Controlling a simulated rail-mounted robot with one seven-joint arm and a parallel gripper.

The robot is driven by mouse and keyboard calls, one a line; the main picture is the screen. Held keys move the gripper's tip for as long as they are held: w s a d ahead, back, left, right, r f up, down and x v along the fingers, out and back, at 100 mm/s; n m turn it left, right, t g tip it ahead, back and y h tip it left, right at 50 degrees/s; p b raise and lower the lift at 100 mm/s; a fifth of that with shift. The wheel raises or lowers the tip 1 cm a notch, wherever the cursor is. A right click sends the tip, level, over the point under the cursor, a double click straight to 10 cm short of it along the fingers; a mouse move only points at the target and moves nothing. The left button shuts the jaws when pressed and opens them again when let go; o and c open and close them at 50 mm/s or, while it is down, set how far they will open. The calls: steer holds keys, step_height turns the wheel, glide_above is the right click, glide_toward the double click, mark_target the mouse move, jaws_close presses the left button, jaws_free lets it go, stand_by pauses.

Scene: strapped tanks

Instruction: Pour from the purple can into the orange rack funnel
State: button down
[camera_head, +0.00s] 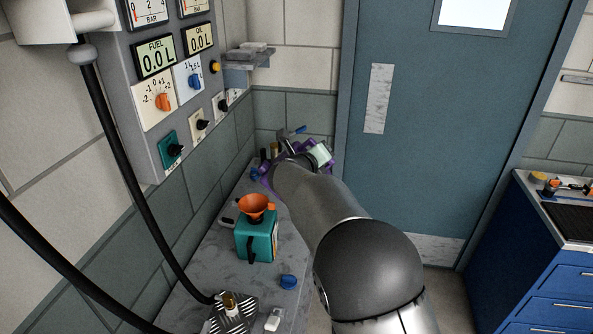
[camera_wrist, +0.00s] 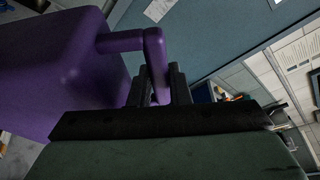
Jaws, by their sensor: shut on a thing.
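The purple can (camera_wrist: 65,65) fills the left of the wrist view, with its handle (camera_wrist: 157,55) reaching right. My gripper (camera_wrist: 160,88) is shut on that handle. In the head view the can is mostly hidden behind my arm at the far end of the bench. Only purple bits of the can (camera_head: 266,179) show there. An orange funnel (camera_head: 256,204) sits upright on top of a teal tank (camera_head: 256,243) with a black strap, on the bench nearer than my gripper. The can is apart from the funnel. The can's spout is not clearly visible.
A wall panel (camera_head: 150,100) with FUEL and OIL displays at 0.0 L and several knobs rises left of the bench (camera_head: 208,263). Black hoses (camera_head: 125,175) hang in front. A blue cap (camera_head: 288,282) and a ridged plate (camera_head: 218,324) lie nearer. A blue cabinet (camera_head: 525,260) stands right.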

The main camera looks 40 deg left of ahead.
steer(key=shift+r, duration=0.1)
steer(key=shift+s+a+r+n+t, duration=0.2)
steer(key=shift+a+r+n+t, duration=0.1)
steer(key=shift+n, duration=0.1)
stand_by(0.3)
steer(key=shift+s+a+r+n+h, duration=0.1)
steer(key=shift+s+a+n+h, duration=0.1)
steer(key=shift+a+n+h, duration=0.2)
stand_by(0.4)
steer(key=shift+s+a+r+n, duration=0.1)
steer(key=shift+s+a+n, duration=0.15)
steer(key=shift+a+n, duration=0.2)
steer(key=shift+t, duration=0.3)
stand_by(0.4)
steer(key=shift+s+a+n, duration=0.2)
steer(key=shift+a+n, duration=0.15)
steer(key=shift+a, duration=0.05)
